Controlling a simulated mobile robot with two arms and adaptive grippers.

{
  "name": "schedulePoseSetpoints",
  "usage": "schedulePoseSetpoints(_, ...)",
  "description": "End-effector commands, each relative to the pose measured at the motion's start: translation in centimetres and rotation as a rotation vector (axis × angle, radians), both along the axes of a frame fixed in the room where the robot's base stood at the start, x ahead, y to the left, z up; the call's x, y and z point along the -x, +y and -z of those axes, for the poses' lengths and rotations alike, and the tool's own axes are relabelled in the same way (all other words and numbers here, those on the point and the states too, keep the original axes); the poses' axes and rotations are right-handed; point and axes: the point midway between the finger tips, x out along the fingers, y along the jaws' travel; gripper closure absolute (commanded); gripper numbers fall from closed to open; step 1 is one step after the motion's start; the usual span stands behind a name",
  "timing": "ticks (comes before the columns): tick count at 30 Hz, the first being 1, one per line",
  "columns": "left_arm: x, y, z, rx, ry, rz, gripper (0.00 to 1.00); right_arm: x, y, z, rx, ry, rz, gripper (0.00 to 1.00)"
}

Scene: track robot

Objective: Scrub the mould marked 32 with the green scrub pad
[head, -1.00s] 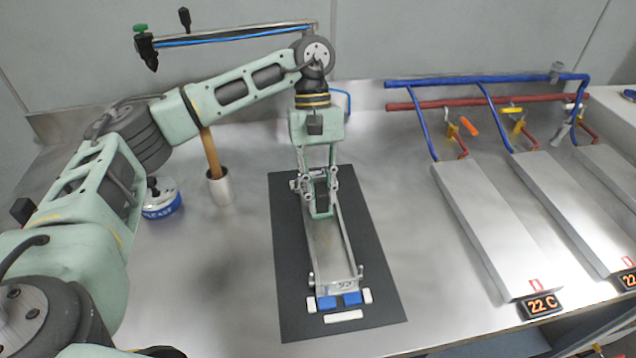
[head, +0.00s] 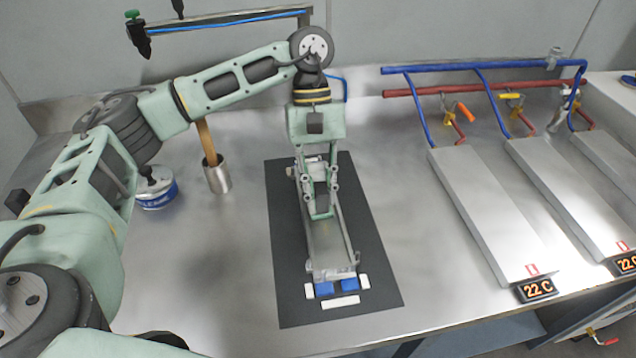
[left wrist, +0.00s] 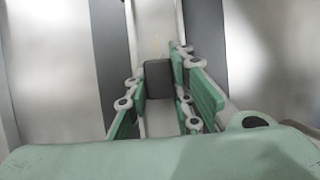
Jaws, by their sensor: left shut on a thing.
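The mould (head: 325,240) is a long, narrow metal tray lying lengthwise on a black mat (head: 375,245). Its near end plate carries a small dark marking that I cannot read clearly. My left gripper (head: 320,205) points down over the mould's middle part and is shut on a dark grey block (left wrist: 158,78), which looks like the grip of the scrub pad. A thin green edge shows low between the fingers in the head view. The fingers hide most of the pad, and I cannot tell whether it touches the mould. My right gripper is not in view.
Blue blocks (head: 325,290) and white blocks (head: 341,302) lie at the mould's near end. A metal cup (head: 218,178) with a wooden handle and a blue-and-white tin (head: 155,193) stand left. Long metal plates (head: 485,215) with pipes fill the right. Bare steel separates them from the mat.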

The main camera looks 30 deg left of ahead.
Motion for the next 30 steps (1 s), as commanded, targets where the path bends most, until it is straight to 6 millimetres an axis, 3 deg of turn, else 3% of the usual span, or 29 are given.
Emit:
schedulePoseSetpoints(11, 0.1, -0.1, 0.0, 0.002, -0.001, 0.0, 1.0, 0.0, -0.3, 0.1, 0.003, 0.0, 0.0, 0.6)
schedulePoseSetpoints(22, 1.9, -1.5, 0.1, 0.002, -0.003, 0.002, 1.0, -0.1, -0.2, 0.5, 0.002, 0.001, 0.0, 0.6)
schedulePoseSetpoints(30, 2.1, -1.7, 0.1, 0.001, -0.001, -0.001, 1.0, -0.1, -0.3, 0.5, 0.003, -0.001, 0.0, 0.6)
